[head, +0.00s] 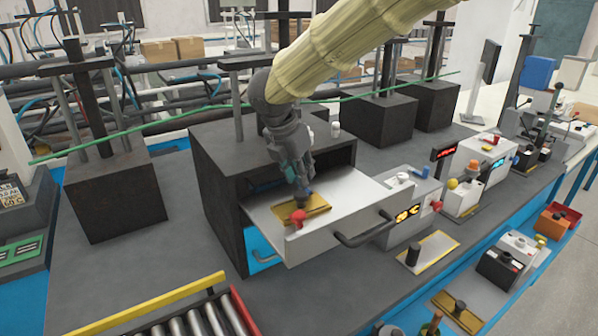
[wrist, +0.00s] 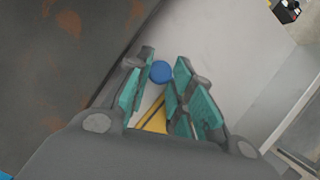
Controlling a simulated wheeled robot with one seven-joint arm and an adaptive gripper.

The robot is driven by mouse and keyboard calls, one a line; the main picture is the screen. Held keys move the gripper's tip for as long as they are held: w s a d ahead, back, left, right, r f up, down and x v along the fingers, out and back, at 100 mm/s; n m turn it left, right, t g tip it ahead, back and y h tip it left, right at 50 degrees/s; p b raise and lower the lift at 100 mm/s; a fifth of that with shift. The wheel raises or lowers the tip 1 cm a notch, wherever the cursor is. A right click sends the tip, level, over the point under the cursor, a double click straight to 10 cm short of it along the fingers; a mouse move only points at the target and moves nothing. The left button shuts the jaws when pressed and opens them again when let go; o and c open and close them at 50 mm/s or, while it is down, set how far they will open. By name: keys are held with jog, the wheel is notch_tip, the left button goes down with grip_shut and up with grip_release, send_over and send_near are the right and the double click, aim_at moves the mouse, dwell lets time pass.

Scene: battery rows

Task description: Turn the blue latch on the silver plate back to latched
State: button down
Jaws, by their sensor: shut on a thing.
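The blue latch (wrist: 160,72) shows in the wrist view as a round blue knob between my two teal-padded fingers. My gripper (head: 301,192) points down over the pulled-out drawer and is shut on the blue latch. In the head view only a small bit of blue shows by the fingertips, and the fingers hide the rest. The latch's turn angle cannot be told.
A red knob (head: 296,217) stands on the plate just in front of my gripper. The dark box (head: 225,180) rises behind and left of the drawer. A dark handle (head: 362,236) sticks out at the drawer's front. Several small devices stand to the right.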

jog(key=c, duration=1.2)
grip_release()
jog(key=shift+w+d+f, duration=0.1)
jog(key=shift+d+f, duration=0.05)
jog(key=shift+f, duration=0.05)
jog(key=shift+r, duration=0.1)
jog(key=shift+r, duration=0.1)
